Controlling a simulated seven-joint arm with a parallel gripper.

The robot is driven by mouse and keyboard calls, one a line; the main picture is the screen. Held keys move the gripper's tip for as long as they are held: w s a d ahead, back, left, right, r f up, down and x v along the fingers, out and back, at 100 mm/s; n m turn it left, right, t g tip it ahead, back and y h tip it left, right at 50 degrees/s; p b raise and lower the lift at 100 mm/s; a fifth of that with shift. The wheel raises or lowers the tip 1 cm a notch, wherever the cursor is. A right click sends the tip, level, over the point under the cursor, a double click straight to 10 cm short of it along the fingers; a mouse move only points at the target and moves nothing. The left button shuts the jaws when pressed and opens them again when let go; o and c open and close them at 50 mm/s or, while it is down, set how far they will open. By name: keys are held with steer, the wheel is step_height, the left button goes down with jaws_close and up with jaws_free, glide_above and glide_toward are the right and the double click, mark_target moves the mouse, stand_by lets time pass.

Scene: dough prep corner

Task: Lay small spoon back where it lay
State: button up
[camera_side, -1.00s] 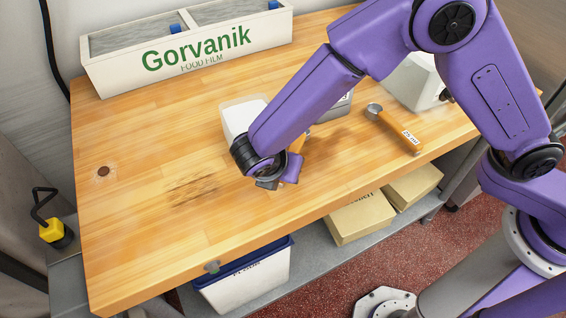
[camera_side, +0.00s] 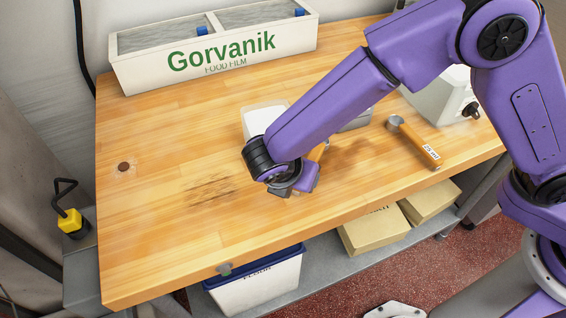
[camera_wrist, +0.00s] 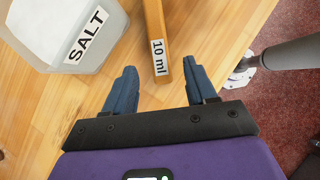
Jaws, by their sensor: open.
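The small spoon, marked 10 ml (camera_wrist: 155,28), shows in the wrist view as an orange-brown wooden handle; its bowl is out of frame. My gripper (camera_wrist: 160,72) is open, with one blue finger on each side of the handle's labelled end and a gap to both. I cannot tell how high the fingers are above the bench. In the side view, a bit of orange handle (camera_side: 318,151) shows just behind my gripper (camera_side: 282,190); the rest is hidden by my arm. A larger 25 ml spoon (camera_side: 418,145) lies on the bench to the right.
A salt tub (camera_wrist: 70,30) stands close to the left of the handle; a pale tub (camera_side: 262,118) is behind my wrist. A long Gorvanik film box (camera_side: 215,55) stands at the back. A grey-white appliance (camera_side: 445,95) is at right. The wooden bench (camera_side: 150,220) is clear at left.

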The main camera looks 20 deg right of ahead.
steer(key=v, duration=1.4)
steer(key=s+d+r+m+g+y, duration=0.1)
steer(key=d+m, duration=0.2)
steer(key=d, duration=0.6)
steer(key=s+d+m+g+y, duration=0.2)
steer(key=d+m, duration=0.1)
steer(key=d, duration=0.7)
steer(key=s+d+f+m+y, duration=0.1)
steer(key=s+d+m, duration=0.2)
steer(key=s+d, duration=0.2)
steer(key=s+d+f+m+g+y, duration=0.1)
steer(key=s+d+m, duration=0.3)
steer(key=d, duration=0.7)
steer(key=shift+s+d+f+m+y, duration=0.2)
steer(key=shift+s+f+m+y, duration=0.1)
steer(key=shift+s, duration=0.85)
